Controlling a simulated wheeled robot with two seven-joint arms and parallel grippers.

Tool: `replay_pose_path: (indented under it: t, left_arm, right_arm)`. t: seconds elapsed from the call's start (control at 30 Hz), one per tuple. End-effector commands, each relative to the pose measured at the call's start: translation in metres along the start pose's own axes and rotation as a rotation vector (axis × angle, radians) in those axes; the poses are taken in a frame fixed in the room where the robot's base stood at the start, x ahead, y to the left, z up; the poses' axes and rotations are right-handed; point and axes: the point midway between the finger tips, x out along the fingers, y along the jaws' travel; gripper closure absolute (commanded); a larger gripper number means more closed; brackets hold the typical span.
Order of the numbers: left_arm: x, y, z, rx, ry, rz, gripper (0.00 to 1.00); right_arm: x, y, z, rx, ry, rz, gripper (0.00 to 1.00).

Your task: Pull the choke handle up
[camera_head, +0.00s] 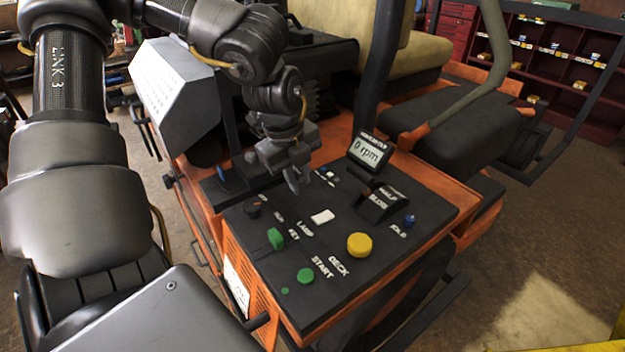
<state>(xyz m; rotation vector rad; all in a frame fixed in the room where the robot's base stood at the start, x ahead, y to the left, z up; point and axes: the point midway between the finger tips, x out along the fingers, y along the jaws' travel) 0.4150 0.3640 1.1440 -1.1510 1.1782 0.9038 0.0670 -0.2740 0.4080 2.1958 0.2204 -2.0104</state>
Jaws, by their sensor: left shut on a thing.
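My left gripper (296,184) reaches down over the back-left part of the black control panel (385,243) of the orange mower. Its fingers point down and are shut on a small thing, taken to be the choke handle. The fingers hide most of that thing, so its shape and how far it stands above the panel cannot be told. My right gripper is not in view.
Near the gripper are a white switch (322,216), a dark knob (253,208) and a green key (275,238). A yellow deck button (360,245), a green start button (305,275), a throttle lever (381,203) and an rpm display (369,151) also stand on the panel.

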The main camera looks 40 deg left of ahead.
Motion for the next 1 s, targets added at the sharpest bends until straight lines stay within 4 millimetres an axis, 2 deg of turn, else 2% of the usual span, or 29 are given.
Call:
replay_pose_path:
  t: [0.1,0.3,0.33,0.37,0.67,0.83,1.0]
  left_arm:
    - [-0.005,0.001,0.002,-0.005,-0.003,-0.008,1.0]
    - [-0.005,-0.001,0.002,-0.005,-0.004,-0.011,1.0]
    - [-0.005,-0.001,0.002,-0.005,-0.005,-0.011,0.79]
    - [-0.005,-0.001,0.002,-0.005,-0.005,-0.011,0.76]
    - [-0.007,-0.001,0.001,-0.003,-0.003,-0.008,0.76]
    - [-0.027,-0.001,0.001,-0.002,-0.004,-0.013,0.76]
    - [-0.062,0.001,0.001,-0.004,-0.006,-0.016,0.76]
  right_arm:
    - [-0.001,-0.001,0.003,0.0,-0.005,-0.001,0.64]
    - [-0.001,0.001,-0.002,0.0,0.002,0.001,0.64]
    - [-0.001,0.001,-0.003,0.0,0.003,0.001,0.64]
    - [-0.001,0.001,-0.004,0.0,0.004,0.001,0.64]
    - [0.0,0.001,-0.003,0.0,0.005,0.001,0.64]
    - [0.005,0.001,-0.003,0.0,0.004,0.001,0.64]
    - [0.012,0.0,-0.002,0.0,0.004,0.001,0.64]
